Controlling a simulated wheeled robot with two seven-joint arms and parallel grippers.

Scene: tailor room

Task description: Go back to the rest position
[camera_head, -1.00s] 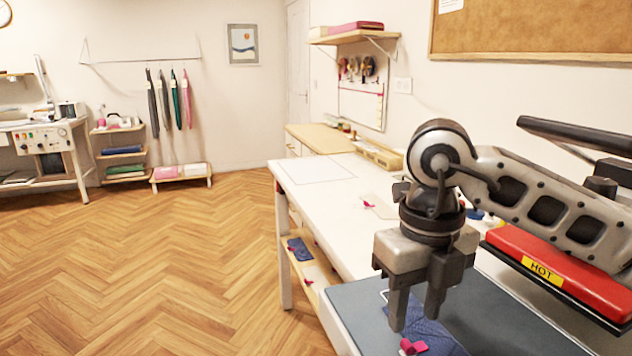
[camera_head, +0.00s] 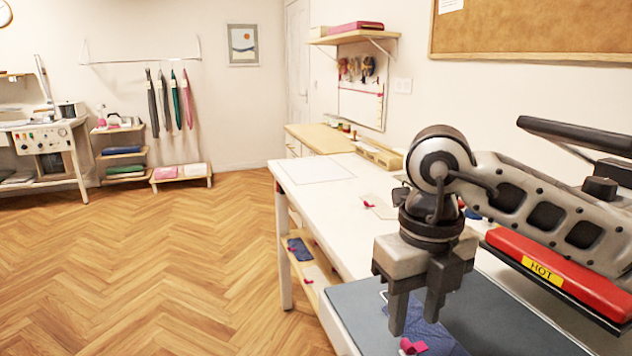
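My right gripper (camera_head: 417,312) shows at the lower right, pointing down over the grey-blue pad (camera_head: 361,317) of the press. Its two fingers are a little apart, with nothing seen between them. A blue cloth piece (camera_head: 428,333) with a pink tag (camera_head: 413,347) lies on the pad just below and behind the fingertips; the gripper looks apart from it. My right arm reaches in from the right edge. My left gripper is not in view.
A red press plate (camera_head: 560,272) marked HOT stands right beside my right arm. The white table (camera_head: 325,197) runs away behind it, with a pale cloth piece (camera_head: 382,206) on top. A lower shelf (camera_head: 312,272) holds cloth pieces. The wooden floor (camera_head: 170,270) at left is clear.

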